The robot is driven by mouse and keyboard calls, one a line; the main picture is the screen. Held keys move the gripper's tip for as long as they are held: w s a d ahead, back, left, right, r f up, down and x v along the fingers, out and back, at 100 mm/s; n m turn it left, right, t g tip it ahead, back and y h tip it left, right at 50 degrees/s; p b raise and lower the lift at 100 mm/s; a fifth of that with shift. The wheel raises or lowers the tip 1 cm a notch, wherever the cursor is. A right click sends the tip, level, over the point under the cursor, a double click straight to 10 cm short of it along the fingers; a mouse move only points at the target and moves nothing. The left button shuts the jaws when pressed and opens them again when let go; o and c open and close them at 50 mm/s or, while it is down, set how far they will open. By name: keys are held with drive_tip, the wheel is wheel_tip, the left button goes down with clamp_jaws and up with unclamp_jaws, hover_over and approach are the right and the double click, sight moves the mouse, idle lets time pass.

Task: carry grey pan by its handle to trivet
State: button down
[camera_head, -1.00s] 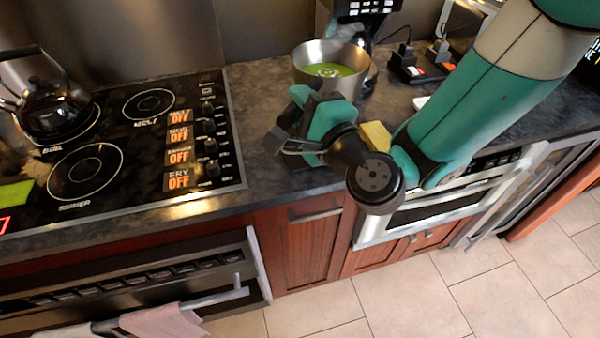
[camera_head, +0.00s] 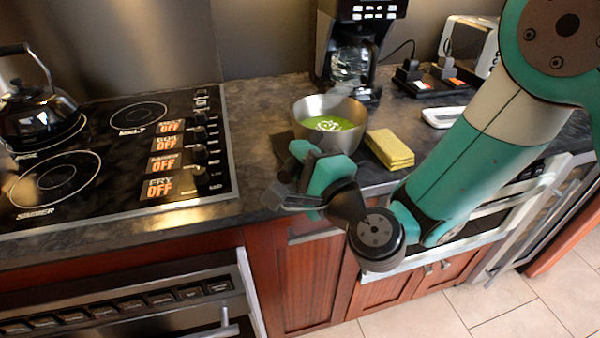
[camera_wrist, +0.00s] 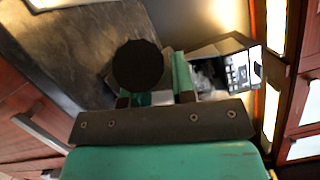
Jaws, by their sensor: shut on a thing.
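The grey pan (camera_head: 322,108) holds green liquid and is upright above the counter's front part, just left of the yellow sponges. I cannot tell whether its base touches anything. My gripper (camera_head: 300,180) is shut at the near side of the pan. The handle is hidden behind the gripper in the head view. In the wrist view, a dark round shape (camera_wrist: 137,66) sits beside my green finger (camera_wrist: 182,76); it may be the handle's end. A dark flat piece (camera_head: 283,146), perhaps the trivet, shows partly at the pan's left.
Yellow sponges (camera_head: 390,148) lie close right of the pan. A coffee maker (camera_head: 358,45) stands behind it. The stove (camera_head: 120,150) with a black kettle (camera_head: 38,112) is at left. A white dish (camera_head: 442,117) and a toaster (camera_head: 468,42) are at right.

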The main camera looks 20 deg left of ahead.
drive_tip(key=shift+f, duration=0.1)
drive_tip(key=shift+f, duration=0.2)
drive_tip(key=c, duration=0.9)
unclamp_jaws()
drive_tip(key=shift+c, duration=0.2)
